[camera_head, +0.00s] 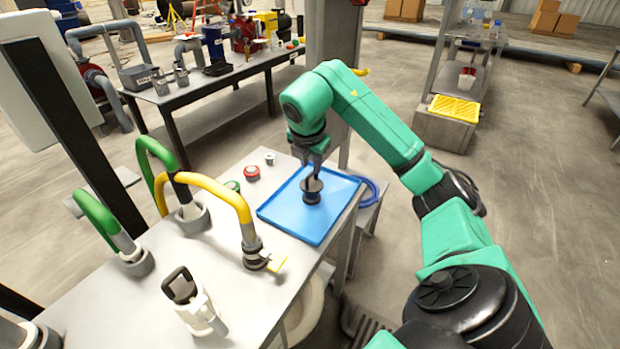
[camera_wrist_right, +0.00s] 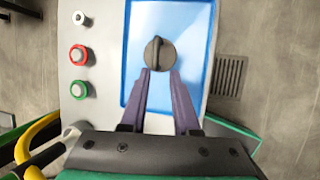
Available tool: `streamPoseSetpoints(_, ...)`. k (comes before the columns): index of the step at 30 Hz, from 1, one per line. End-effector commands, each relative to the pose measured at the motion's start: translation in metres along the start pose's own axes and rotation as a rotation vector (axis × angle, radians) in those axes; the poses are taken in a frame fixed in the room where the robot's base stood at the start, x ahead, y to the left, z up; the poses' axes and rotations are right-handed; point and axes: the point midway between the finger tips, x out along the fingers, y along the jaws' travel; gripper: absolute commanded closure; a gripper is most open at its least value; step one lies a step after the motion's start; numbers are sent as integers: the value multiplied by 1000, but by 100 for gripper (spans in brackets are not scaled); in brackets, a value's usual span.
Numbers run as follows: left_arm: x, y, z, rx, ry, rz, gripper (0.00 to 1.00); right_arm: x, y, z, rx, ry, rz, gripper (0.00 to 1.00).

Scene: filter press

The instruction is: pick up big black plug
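The big black plug (camera_head: 312,197) stands on the blue tray (camera_head: 281,212) on the grey table. It has a round top with a raised grip bar, seen from above in the right wrist view (camera_wrist_right: 158,54). My right gripper (camera_head: 314,172) points down right over the plug. In the right wrist view its two fingers (camera_wrist_right: 160,73) are apart, with their tips at the plug's near edge. A gap shows between them, and I cannot tell whether they touch the plug. My left gripper is not in view.
A red button (camera_head: 252,172), a green one (camera_head: 233,186) and a small grey fitting (camera_head: 270,158) lie left of the tray. Yellow (camera_head: 215,186) and green (camera_head: 97,213) hoses arch over the table. A white-and-black device (camera_head: 192,303) stands nearer.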

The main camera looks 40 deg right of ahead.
Motion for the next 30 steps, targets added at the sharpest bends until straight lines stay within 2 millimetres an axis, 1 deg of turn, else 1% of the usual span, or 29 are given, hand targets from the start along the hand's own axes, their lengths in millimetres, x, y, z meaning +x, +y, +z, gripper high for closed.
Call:
streamPoseSetpoints(1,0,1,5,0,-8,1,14,11,-1,0,1,2,-4,70)
streamPoseSetpoints(4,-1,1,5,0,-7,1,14,24,0,1,0,1,0,70)
streamPoseSetpoints(7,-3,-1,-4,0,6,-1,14,37,2,2,0,3,0,70)
streamPoseSetpoints(10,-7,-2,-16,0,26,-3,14,56,4,5,1,4,-1,70)
streamPoseSetpoints(12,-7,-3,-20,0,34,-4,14,70,4,5,0,4,0,70)
streamPoseSetpoints(14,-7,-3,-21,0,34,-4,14,76,4,6,0,2,1,70)
streamPoseSetpoints(16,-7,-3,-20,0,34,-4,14,80,4,6,-1,0,3,70)
streamPoseSetpoints(20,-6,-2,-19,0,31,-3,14,79,4,6,-1,0,4,70)
streamPoseSetpoints(21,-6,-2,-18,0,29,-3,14,79,4,6,-1,0,3,78)
streamPoseSetpoints(23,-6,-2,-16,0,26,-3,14,79,4,6,-1,0,3,100)
streamPoseSetpoints(30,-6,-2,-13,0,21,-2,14,79,4,6,-1,0,3,100)
